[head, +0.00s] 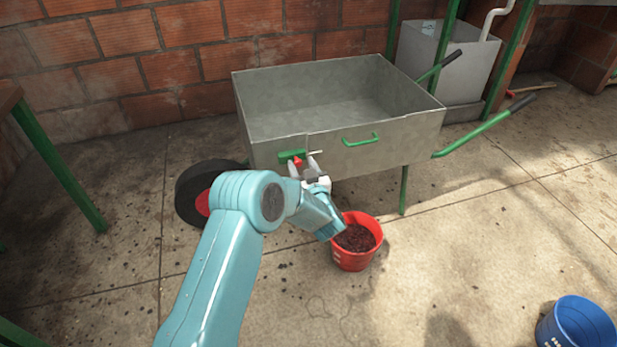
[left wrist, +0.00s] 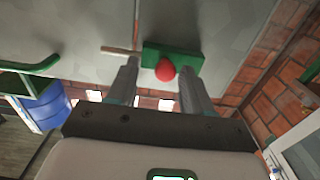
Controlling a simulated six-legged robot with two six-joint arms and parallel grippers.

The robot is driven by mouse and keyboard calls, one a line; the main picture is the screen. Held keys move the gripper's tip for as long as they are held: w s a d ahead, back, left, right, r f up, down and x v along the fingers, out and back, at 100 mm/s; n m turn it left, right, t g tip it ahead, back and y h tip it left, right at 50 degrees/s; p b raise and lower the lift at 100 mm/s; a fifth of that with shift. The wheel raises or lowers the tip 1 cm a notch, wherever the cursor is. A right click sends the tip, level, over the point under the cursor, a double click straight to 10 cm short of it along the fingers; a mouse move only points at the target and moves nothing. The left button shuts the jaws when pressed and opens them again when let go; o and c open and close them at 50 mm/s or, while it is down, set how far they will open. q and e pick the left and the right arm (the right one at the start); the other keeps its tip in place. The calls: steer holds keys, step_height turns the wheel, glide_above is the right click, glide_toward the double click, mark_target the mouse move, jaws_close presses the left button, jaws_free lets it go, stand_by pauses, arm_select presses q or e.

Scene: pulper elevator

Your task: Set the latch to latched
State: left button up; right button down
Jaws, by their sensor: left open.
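The latch (head: 289,156) is a small green plate on the front wall of a grey metal cart (head: 375,157). It has a red knob (head: 297,162) and a thin pale bolt (head: 315,152) sticking out to its right. My left gripper (head: 304,166) is open at the latch. In the left wrist view the red knob (left wrist: 166,72) sits between the two spread fingers, in front of the green plate (left wrist: 186,58). The bolt (left wrist: 120,51) sticks out to the left there. I cannot tell whether a finger touches the knob. My right gripper is not in view.
A green handle (head: 361,140) is on the cart wall, right of the latch. A red bucket (head: 352,260) with dark contents stands below. A blue bucket (head: 577,326) is at lower right. A black wheel (head: 189,190) is at left. The floor in front is mostly clear.

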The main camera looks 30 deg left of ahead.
arm_select(q)
steer(key=p+v, duration=0.4)
steer(key=v, duration=1.2)
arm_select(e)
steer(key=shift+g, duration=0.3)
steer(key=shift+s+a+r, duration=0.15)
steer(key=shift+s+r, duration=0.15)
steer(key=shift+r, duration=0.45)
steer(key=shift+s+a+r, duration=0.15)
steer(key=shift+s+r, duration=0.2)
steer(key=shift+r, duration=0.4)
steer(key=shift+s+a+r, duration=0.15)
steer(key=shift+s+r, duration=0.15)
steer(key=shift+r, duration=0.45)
arm_select(q)
steer(key=shift+a, duration=0.1)
